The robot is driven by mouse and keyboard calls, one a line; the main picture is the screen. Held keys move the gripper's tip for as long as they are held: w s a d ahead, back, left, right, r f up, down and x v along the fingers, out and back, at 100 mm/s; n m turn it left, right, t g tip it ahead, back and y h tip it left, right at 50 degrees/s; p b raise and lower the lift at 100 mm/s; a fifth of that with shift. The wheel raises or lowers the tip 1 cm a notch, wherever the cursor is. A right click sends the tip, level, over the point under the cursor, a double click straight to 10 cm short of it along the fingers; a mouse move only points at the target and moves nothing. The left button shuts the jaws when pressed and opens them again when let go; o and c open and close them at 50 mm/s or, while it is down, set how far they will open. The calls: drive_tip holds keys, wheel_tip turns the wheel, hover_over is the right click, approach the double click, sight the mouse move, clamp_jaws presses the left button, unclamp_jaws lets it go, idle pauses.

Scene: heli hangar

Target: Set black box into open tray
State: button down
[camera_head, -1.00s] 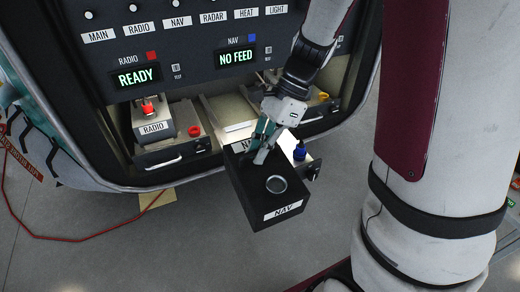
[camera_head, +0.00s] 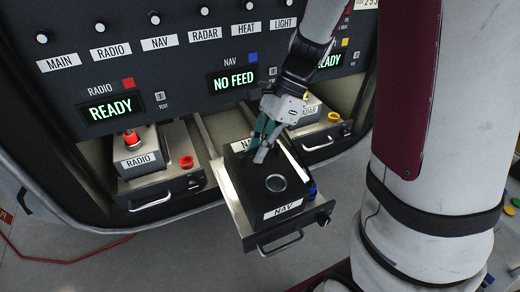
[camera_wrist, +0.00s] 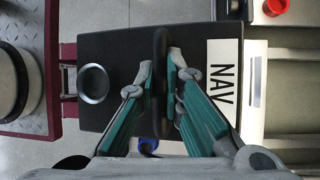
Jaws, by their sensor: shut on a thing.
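The black box (camera_head: 257,187), labelled NAV, has a round silver ring and a dark handle on top. My gripper (camera_head: 264,150) is shut on that handle from above; the wrist view shows both teal fingers (camera_wrist: 163,85) on either side of it. The open tray (camera_head: 296,234), pulled out below the NO FEED screen, lies under the box. In the head view the box covers most of the tray. Whether the box touches the tray floor I cannot tell. A blue knob (camera_head: 311,190) shows at the box's right side.
A RADIO box (camera_head: 138,158) stands in the left tray, beside a red knob (camera_head: 186,162). The RADAR tray (camera_head: 325,138) is on the right. The label panel with switches (camera_head: 190,60) rises behind. A red cable lies on the floor at left.

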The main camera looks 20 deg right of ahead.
sight(260, 135)
drive_tip(key=shift+w+f+b, duration=0.3)
drive_tip(key=shift+w+b, duration=0.6)
drive_tip(key=shift+w, duration=0.45)
drive_tip(key=shift+w+f+b, duration=0.35)
drive_tip(key=shift+w+b, duration=0.55)
drive_tip(key=shift+w, duration=0.5)
drive_tip(key=shift+w+f+b, duration=0.3)
drive_tip(key=shift+w+b, duration=0.6)
drive_tip(key=shift+w, duration=0.45)
drive_tip(key=shift+f+b, duration=0.4)
drive_tip(key=shift+f, duration=1.2)
drive_tip(key=shift+s+p, duration=0.45)
drive_tip(key=shift+s, duration=0.25)
drive_tip(key=c, duration=1.6)
unclamp_jaws()
drive_tip(key=shift+c, duration=0.2)
drive_tip(key=shift+f, duration=0.1)
drive_tip(key=v, duration=0.7)
drive_tip(key=shift+w+d+r, duration=0.1)
drive_tip(key=shift+d+r, duration=0.05)
drive_tip(key=shift+r, duration=0.15)
